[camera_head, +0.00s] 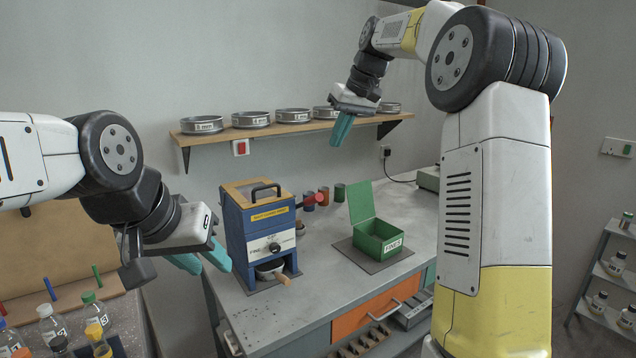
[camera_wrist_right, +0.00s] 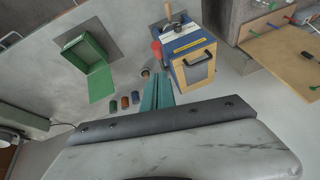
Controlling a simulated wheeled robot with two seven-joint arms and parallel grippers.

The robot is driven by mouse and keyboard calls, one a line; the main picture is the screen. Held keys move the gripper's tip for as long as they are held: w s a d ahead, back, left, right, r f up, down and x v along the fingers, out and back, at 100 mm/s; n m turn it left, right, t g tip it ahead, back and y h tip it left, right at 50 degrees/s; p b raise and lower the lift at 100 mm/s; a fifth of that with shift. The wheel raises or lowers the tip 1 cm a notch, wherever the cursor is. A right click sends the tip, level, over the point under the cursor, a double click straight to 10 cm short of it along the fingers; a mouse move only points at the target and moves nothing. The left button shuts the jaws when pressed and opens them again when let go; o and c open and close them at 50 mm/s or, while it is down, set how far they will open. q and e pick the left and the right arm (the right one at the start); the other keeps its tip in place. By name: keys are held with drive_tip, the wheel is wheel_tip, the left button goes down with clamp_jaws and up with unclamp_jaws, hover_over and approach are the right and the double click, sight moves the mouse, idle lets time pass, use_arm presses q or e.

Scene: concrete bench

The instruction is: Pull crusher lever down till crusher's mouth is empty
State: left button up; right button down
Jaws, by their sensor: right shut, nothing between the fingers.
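The crusher (camera_head: 262,233) is a blue box with a yellow label and a dial, standing on the bench. Its top has a wood-framed lid with a black handle; the mouth's contents cannot be made out. The red-tipped lever (camera_head: 309,200) sticks out at its right side; it also shows in the right wrist view (camera_wrist_right: 156,48). My right gripper (camera_head: 341,130) is shut and empty, in the air above and to the right of the crusher, apart from the lever; its fingers show in its wrist view (camera_wrist_right: 157,92). My left gripper (camera_head: 204,262) is open and empty, left of the crusher.
An open green box (camera_head: 382,238) stands on a dark mat right of the crusher. Small coloured cylinders (camera_head: 339,192) stand behind. A bowl with a wooden handle (camera_head: 271,270) sits under the crusher. A wall shelf (camera_head: 240,134) carries several sieves. Bottles (camera_head: 53,322) stand at lower left.

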drive_tip(key=shift+w+a+f, duration=0.15)
drive_tip(key=shift+w, duration=0.45)
drive_tip(key=shift+w+a+f, duration=0.1)
drive_tip(key=shift+w+f, duration=0.05)
drive_tip(key=shift+w, duration=0.4)
drive_tip(key=x, duration=0.4)
drive_tip(key=s+x, duration=0.1)
drive_tip(key=x, duration=0.6)
drive_tip(key=shift+s+d+f, duration=0.1)
drive_tip(key=shift+s+f, duration=0.1)
drive_tip(key=shift+f, duration=0.45)
drive_tip(key=shift+s+f, duration=0.3)
drive_tip(key=shift+f, duration=0.45)
